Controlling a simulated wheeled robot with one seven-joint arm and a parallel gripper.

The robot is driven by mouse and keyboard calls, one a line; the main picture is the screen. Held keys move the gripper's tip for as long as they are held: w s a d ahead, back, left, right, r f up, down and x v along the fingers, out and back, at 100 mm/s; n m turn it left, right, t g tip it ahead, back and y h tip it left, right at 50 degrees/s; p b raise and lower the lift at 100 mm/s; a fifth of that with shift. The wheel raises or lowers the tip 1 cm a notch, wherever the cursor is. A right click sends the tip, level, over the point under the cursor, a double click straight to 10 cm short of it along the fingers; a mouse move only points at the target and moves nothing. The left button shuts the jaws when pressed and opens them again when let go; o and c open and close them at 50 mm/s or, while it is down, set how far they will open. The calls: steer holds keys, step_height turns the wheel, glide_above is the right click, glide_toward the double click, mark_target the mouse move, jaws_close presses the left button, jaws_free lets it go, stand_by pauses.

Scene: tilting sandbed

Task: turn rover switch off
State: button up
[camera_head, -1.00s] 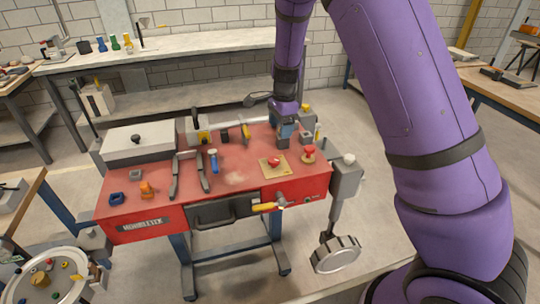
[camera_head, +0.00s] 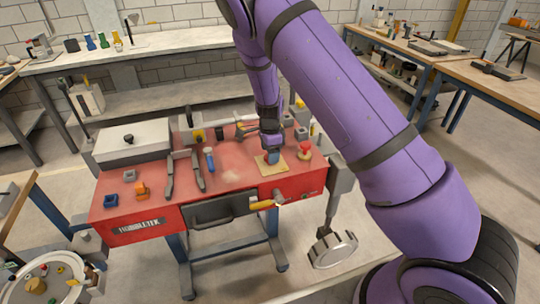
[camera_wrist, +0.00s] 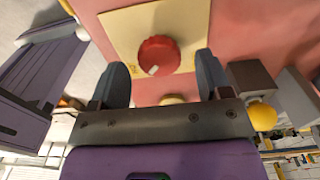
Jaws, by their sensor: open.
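A red round knob (camera_wrist: 159,54) with a white mark on its rim sits on a pale yellow square plate (camera_wrist: 118,27) in the wrist view. I take it as the rover switch. The plate (camera_head: 262,168) also shows on the red bench top in the head view, where my gripper (camera_head: 271,157) hides the knob. My gripper (camera_wrist: 163,75) is open in the wrist view, with one dark finger on each side of the knob's lower part. The fingers appear apart from the knob, and nothing is held.
The red bench (camera_head: 235,178) carries a second red knob (camera_head: 304,150) just right of the plate. A yellow-handled lever (camera_head: 262,204) sticks out at the front.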

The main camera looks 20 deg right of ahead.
steer(key=shift+f, duration=0.85)
steer(key=c, duration=0.9)
